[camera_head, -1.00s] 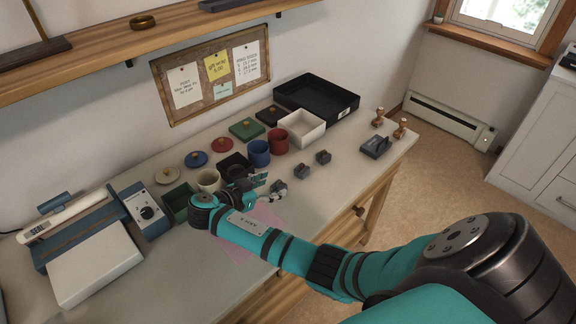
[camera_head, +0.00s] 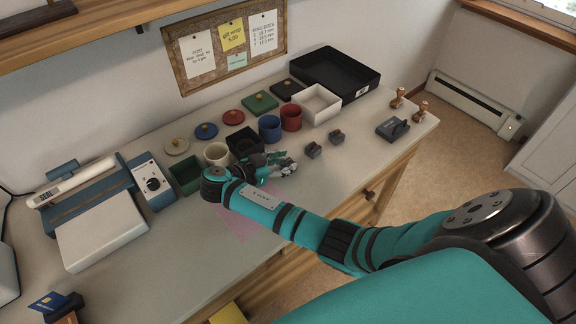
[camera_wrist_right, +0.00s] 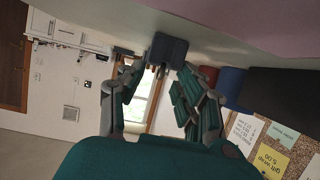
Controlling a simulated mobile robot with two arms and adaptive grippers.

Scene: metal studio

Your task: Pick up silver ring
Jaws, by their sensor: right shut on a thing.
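My right gripper (camera_head: 279,161) is low over the workbench, at the near end of a short row of small grey ring stands. Its fingers close on something small at a grey piece (camera_head: 288,169). The silver ring is too small and too covered by the fingers to make out. In the right wrist view the gripper (camera_wrist_right: 160,82) has a finger at each side, and a dark block (camera_wrist_right: 168,48) shows between and beyond them. Two other grey stands (camera_head: 313,151) (camera_head: 336,137) are just right of the gripper. My left gripper is out of view.
Behind the gripper are a black open box (camera_head: 240,140), a blue cup (camera_head: 269,128) and a red cup (camera_head: 291,117). A green box (camera_head: 186,174) and a cream cup (camera_head: 217,154) stand left. A pink mat (camera_head: 240,225) lies in front.

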